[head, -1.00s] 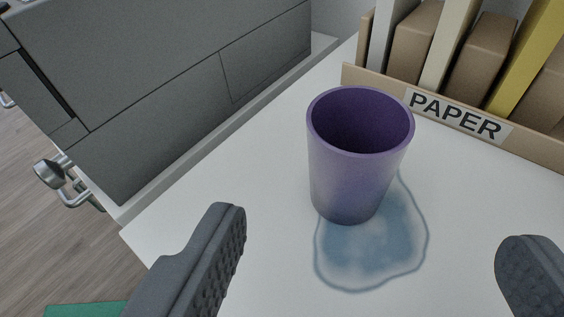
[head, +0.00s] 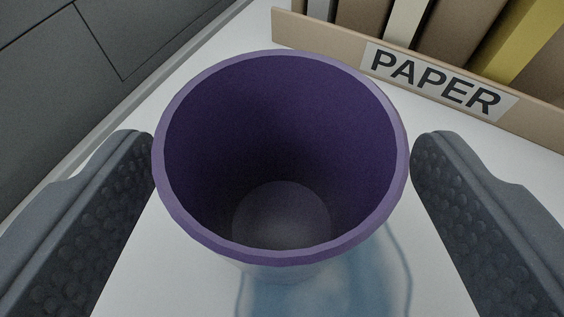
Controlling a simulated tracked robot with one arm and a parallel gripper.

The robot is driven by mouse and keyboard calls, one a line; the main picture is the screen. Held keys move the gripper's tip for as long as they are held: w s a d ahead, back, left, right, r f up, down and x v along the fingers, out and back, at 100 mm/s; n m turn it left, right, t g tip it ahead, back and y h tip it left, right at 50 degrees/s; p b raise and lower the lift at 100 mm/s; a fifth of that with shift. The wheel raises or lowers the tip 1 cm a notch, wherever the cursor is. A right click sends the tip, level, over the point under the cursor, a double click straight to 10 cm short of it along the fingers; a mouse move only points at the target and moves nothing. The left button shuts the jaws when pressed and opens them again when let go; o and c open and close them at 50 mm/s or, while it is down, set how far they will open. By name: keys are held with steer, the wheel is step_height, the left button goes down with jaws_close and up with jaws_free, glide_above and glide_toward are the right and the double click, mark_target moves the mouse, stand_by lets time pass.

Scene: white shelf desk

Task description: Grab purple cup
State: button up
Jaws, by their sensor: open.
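The purple cup (head: 280,242) stands upright and empty on the white desk, large in the middle of the head view. I look down into its open top. My gripper (head: 282,150) is open, with one dark grey finger on each side of the cup. The left fingertip is very close to the rim's left side and the right fingertip very close to its right side. I cannot tell whether either touches. The cup's lower outer wall is mostly hidden under its rim.
A bluish puddle-like patch (head: 385,280) lies on the white desk (head: 520,190) by the cup's base. A tan box labelled PAPER (head: 545,130) holding upright files stands behind at the right. A grey cabinet (head: 60,80) is at the upper left.

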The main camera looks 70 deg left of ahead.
mark_target(283, 125)
steer(key=shift+b+x, duration=0.45)
steer(key=shift+x, duration=1.5)
steer(key=shift+f, duration=0.15)
steer(key=c, duration=1.1)
steer(key=shift+c, duration=0.2)
